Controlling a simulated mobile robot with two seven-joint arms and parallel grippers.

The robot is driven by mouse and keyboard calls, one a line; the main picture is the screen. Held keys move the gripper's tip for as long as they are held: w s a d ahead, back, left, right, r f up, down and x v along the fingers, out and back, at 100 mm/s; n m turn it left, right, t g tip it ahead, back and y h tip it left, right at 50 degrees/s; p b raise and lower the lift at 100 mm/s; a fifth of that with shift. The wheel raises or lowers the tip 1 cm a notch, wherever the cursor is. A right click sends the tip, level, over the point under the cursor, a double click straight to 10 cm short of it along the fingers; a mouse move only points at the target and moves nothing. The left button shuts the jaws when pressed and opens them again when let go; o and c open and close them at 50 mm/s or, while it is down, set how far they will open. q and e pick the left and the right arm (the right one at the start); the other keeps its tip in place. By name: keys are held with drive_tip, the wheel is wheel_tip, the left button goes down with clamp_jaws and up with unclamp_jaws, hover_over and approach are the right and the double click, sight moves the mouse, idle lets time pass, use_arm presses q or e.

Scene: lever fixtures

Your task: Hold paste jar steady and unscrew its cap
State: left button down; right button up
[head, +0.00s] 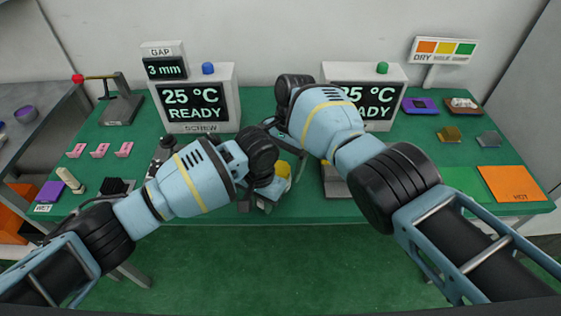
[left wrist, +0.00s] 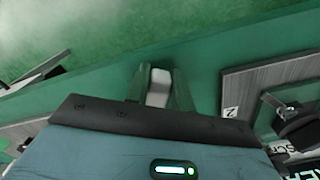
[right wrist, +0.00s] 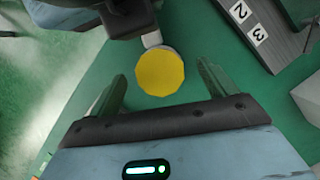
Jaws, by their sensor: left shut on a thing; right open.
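The paste jar's yellow cap (head: 284,169) shows beside my left wrist in the head view; most of the jar is hidden there. My left gripper (head: 268,189) is shut on the white jar body, which shows between its fingers in the left wrist view (left wrist: 158,88). In the right wrist view the round yellow cap (right wrist: 160,73) faces the camera, with a bit of the white jar (right wrist: 152,40) behind it. My right gripper (right wrist: 158,88) is open, its fingers on either side of the cap and apart from it.
Two instrument boxes reading 25 °C READY, left (head: 194,100) and right (head: 375,85), stand at the back of the green table. A lever fixture (head: 122,105) is at back left. An orange HOT pad (head: 513,183) lies at right. Pink pieces (head: 99,150) lie at left.

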drive_tip(key=shift+r, duration=1.45)
drive_tip(key=m, duration=0.4)
drive_tip(key=shift+s+d+t+y, duration=0.1)
drive_tip(key=shift+s+t+y, duration=0.05)
drive_tip(key=shift+t+y, duration=0.25)
drive_tip(key=m+t, duration=0.1)
drive_tip(key=m, duration=0.3)
drive_tip(key=shift+s, duration=0.1)
drive_tip(key=shift+f, duration=1.5)
drive_tip(key=shift+c, duration=0.4)
